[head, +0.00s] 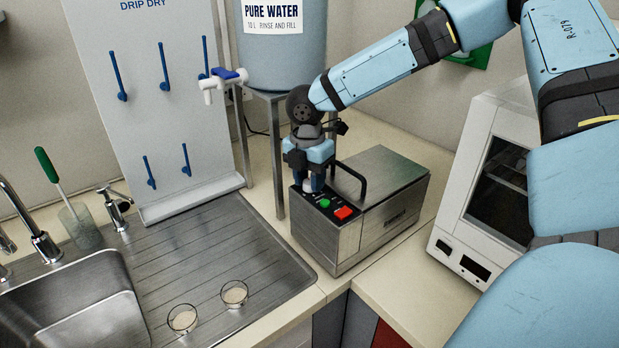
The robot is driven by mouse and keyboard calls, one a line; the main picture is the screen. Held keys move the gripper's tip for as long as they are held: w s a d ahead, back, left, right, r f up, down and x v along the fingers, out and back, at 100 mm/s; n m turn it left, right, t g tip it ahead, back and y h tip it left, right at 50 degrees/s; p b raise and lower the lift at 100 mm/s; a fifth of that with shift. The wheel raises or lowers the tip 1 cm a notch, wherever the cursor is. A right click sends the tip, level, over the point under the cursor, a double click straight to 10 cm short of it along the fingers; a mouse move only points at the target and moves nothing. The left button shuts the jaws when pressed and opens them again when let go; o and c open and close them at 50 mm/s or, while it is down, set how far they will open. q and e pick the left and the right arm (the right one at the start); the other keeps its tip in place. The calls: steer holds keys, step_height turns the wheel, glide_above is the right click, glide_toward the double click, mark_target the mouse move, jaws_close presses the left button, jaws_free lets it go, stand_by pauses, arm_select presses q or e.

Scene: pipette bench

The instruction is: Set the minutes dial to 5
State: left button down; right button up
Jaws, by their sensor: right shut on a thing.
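A steel box-shaped machine (358,236) with a lid handle stands on the counter right of the drainboard. Its dark control strip on top carries a green button (325,203) and a red button (343,212). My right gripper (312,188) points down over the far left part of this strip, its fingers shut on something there. The fingers hide the minutes dial, so its setting cannot be read. My left gripper is not in view.
The lid handle (352,180) stands up close to the right of my gripper. The water tank (285,50) and its metal stand are just behind. Two glass dishes (234,294) lie on the drainboard (215,245). A white oven-like device (475,200) stands right.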

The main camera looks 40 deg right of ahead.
steer(key=m+p, duration=0.1)
steer(key=m, duration=0.1)
steer(key=shift+m, duration=0.4)
steer(key=m, duration=0.6)
steer(key=shift+y+p, duration=0.3)
steer(key=shift+p, duration=0.05)
steer(key=shift+m, duration=0.3)
steer(key=o, duration=0.9)
steer(key=shift+r, duration=0.1)
